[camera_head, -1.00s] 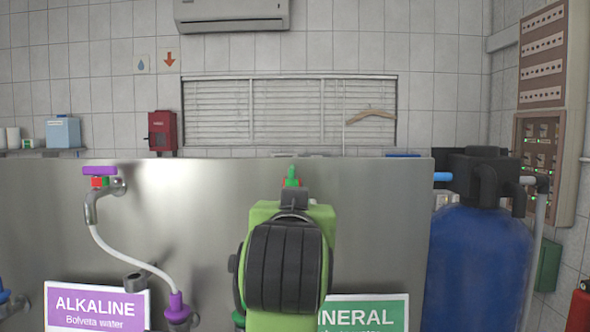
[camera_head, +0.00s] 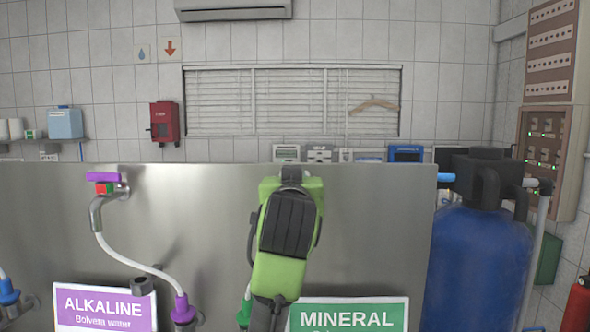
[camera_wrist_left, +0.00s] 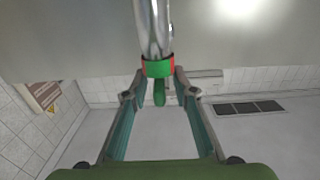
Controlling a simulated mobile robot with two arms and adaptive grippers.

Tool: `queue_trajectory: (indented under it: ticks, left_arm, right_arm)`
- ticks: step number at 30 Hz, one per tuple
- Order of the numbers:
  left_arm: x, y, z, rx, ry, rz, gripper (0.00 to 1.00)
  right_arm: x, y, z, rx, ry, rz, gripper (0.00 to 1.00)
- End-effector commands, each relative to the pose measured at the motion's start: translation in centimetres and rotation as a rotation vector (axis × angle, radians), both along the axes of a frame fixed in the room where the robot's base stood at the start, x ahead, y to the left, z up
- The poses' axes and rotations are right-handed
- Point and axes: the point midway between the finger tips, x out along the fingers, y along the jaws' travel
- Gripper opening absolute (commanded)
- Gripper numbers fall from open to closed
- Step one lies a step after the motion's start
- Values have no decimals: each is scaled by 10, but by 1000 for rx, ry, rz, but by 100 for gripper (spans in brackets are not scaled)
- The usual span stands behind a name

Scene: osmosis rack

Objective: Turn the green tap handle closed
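The green tap handle (camera_wrist_left: 160,92) hangs at the end of a shiny metal tap (camera_wrist_left: 153,30) in the left wrist view, just past a green and red collar (camera_wrist_left: 158,68). My left gripper (camera_wrist_left: 159,95) is open, with one finger on each side of the handle and a gap visible on both sides. In the head view my green and black left arm stands in front of the steel panel and hides this tap, its handle and the gripper fingers. A green sign reading MINERAL (camera_head: 348,318) is below. My right gripper is not in view.
A purple-handled tap (camera_head: 104,177) with a white hose and an ALKALINE sign (camera_head: 105,307) are to the left on the steel panel (camera_head: 375,230). A blue tank (camera_head: 478,265) stands to the right. The panel right of my arm is clear.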

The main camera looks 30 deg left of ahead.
Motion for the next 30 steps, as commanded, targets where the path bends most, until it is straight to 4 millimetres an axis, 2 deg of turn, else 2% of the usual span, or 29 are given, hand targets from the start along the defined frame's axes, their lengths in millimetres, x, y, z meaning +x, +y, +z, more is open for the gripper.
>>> queue_trajectory:
  ticks: [4,12,13,15,16,30]
  left_arm:
    - [8,5,0,0,1,1,26]
    - [10,5,-1,0,-1,1,26]
    - [10,5,-1,0,-1,0,23]
    - [10,5,-1,0,-1,0,5]
    - [10,5,-1,0,-1,0,0]
    - [10,3,-1,0,0,52,0]
  right_arm:
    - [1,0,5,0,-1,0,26]
    - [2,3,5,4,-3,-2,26]
    - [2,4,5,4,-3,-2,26]
    - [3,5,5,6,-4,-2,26]
    - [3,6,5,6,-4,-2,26]
    - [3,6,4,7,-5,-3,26]
